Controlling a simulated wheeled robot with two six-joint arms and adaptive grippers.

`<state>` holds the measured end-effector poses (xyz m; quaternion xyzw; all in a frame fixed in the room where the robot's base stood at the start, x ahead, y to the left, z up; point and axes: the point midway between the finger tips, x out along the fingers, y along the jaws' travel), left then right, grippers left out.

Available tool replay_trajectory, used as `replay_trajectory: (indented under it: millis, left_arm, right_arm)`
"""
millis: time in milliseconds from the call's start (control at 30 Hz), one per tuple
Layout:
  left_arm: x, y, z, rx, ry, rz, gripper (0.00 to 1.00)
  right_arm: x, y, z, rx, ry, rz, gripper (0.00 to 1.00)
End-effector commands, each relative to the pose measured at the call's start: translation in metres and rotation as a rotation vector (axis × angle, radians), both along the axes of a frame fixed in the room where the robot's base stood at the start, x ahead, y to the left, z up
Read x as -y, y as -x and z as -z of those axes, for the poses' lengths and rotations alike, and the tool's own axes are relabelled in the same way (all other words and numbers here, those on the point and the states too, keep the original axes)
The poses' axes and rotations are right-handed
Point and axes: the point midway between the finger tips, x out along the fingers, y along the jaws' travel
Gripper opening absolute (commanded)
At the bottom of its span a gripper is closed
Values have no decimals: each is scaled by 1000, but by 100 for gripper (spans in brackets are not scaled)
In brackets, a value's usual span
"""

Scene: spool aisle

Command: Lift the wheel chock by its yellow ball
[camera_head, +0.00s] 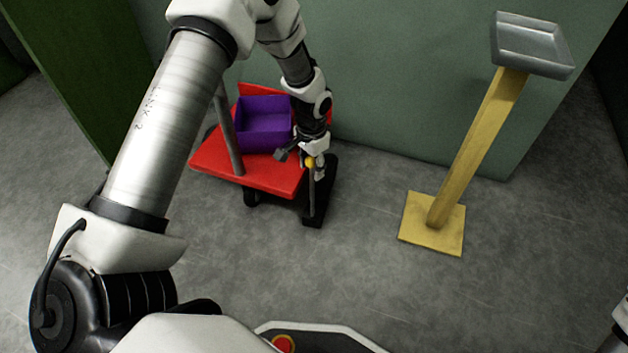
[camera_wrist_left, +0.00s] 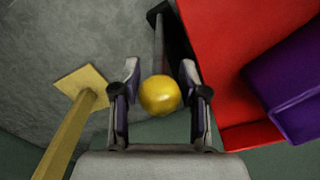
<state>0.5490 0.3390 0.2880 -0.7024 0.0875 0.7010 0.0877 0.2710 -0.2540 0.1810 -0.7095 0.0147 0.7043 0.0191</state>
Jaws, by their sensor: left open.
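The wheel chock (camera_head: 314,217) is black and stands on the floor against the right side of the red cart. A thin grey rod rises from it to a yellow ball (camera_head: 309,162). My left gripper (camera_head: 314,166) is at the ball, open. In the left wrist view, the ball (camera_wrist_left: 159,95) sits between the two fingers of the gripper (camera_wrist_left: 161,88), with a gap on each side. The rod (camera_wrist_left: 158,45) runs down to the chock's dark base there. My right gripper is not in view.
The red cart (camera_head: 210,160) carries a purple bin (camera_head: 265,139) and a grey post. To the right stands a yellow post on a square base (camera_head: 415,230), with a grey tray (camera_head: 560,68) on top. A green wall is close behind. Floor in front is clear.

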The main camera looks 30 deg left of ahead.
Motion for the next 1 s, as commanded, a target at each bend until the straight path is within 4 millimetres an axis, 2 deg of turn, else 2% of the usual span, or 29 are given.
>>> replay_trajectory:
  millis: [33, 100, 333, 367, 400, 467, 833, 1000]
  left_arm:
    - [0, 0, 20, -1, 0, 0, 43]
    - [0, 0, 28, -1, 0, 0, 43]
    - [0, 0, 27, 0, 0, 0, 43]
    - [0, 0, 27, 0, 0, 0, 36]
    - [0, 0, 27, -1, 0, 0, 22]
    - [0, 0, 27, -1, 0, 0, 1]
    - [0, 0, 26, 0, 0, 0, 0]
    - [1, 5, 19, -2, 0, 0, 0]
  right_arm:
    - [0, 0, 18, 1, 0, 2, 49]
    - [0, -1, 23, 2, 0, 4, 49]
    - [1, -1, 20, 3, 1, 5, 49]
    - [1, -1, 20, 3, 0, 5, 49]
    - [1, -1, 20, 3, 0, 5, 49]
    - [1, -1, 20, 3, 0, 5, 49]
    - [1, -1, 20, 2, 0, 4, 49]
    - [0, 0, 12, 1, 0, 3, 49]
